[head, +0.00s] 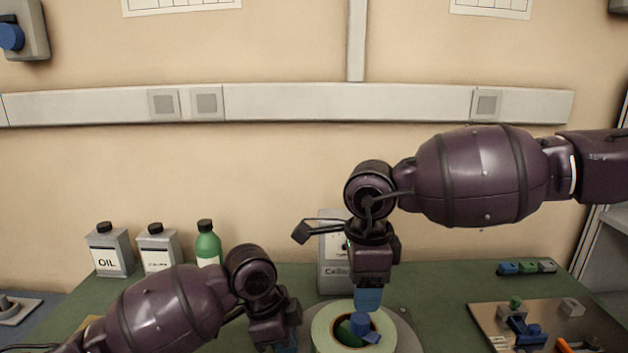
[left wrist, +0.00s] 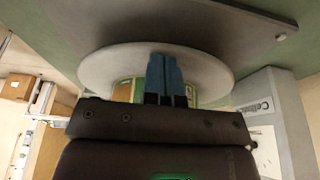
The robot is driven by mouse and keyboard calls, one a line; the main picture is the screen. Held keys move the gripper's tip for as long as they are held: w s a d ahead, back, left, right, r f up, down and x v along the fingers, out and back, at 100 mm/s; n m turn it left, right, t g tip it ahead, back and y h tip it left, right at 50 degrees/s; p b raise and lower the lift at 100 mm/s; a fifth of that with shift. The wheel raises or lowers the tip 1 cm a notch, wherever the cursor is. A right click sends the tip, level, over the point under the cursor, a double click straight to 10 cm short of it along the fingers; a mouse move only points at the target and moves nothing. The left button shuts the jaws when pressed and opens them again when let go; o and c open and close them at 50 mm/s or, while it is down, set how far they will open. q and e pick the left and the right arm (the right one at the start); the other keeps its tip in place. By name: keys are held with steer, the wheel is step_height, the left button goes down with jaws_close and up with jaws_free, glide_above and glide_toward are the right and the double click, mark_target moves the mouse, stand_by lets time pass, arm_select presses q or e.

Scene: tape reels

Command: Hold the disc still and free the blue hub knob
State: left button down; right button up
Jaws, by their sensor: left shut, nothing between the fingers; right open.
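The disc (head: 324,334) is a pale, cream-green ring at the bottom of the head view, and its rim (left wrist: 105,70) shows large in the left wrist view. The blue hub knob (head: 360,321) stands at its middle with green parts beside it. My right gripper (head: 368,307) points down just above the knob, open; contact cannot be told. My left gripper (left wrist: 165,58) is shut and empty, its blue fingers overlapping the disc in its wrist view. In the head view it is at the disc's left, fingers mostly cut off by the frame. The knob is not visible in the left wrist view.
A grey base plate (head: 405,331) lies under the disc on the green bench. Oil cans (head: 110,252) and a green bottle (head: 207,244) stand at back left. A parts board (head: 488,315) lies at right.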

mark_target(361, 318)
stand_by(1.2)
steer(key=f, duration=0.1)
steer(key=s+f, duration=0.1)
steer(key=f, duration=0.1)
steer(key=shift+s+a+f+g+y, duration=0.2)
steer(key=shift+a+g+y, duration=0.1)
steer(key=shift+a+g, duration=0.1)
steer(key=r+n, duration=0.1)
steer(key=n, duration=0.1)
steer(key=w+r+n, duration=0.1)
steer(key=n, duration=0.1)
steer(key=shift+w+n+t, duration=0.1)
steer(key=shift+n+t, duration=0.2)
steer(key=shift+w+d+r+n, duration=0.1)
steer(key=shift+d+r+n, duration=0.05)
steer(key=shift+d+n, duration=0.3)
steer(key=shift+f+n, duration=0.2)
steer(key=shift+n, duration=0.05)
steer(key=shift+f, duration=2.1)
